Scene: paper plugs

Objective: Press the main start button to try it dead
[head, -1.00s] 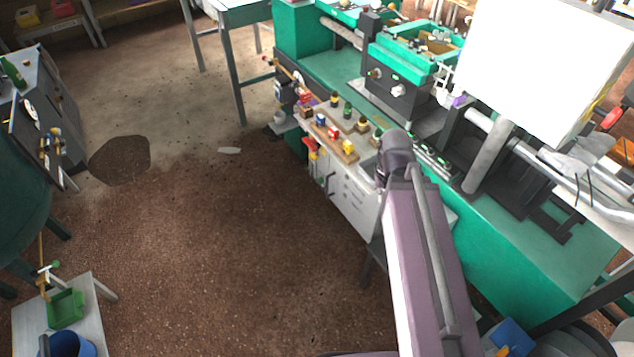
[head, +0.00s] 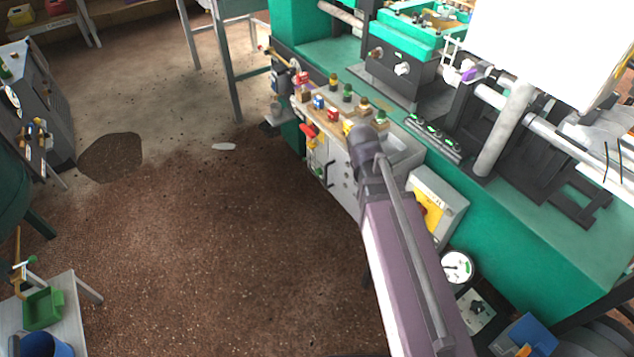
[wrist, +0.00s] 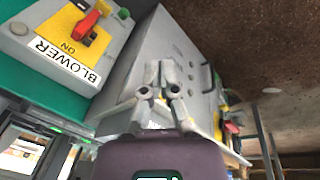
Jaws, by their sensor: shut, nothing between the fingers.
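Small coloured push buttons stand on the ledge of the green machine in the head view: a blue one (head: 318,102), a red one (head: 333,114) and green ones (head: 347,92) among them. I cannot read their labels, so I cannot tell which is the main start button. My gripper (wrist: 161,66) is shut and empty in the wrist view, in front of a grey cabinet (wrist: 190,50) with dark round knobs. Whether it touches the cabinet is unclear. In the head view my own arm hides the gripper.
A switch labelled BLOWER (wrist: 90,30), with a red lever on yellow, is beside the cabinet; its box shows right of my arm in the head view (head: 437,206). A round gauge (head: 457,266) is below. The floor (head: 200,250) to the left is open, with a dark patch.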

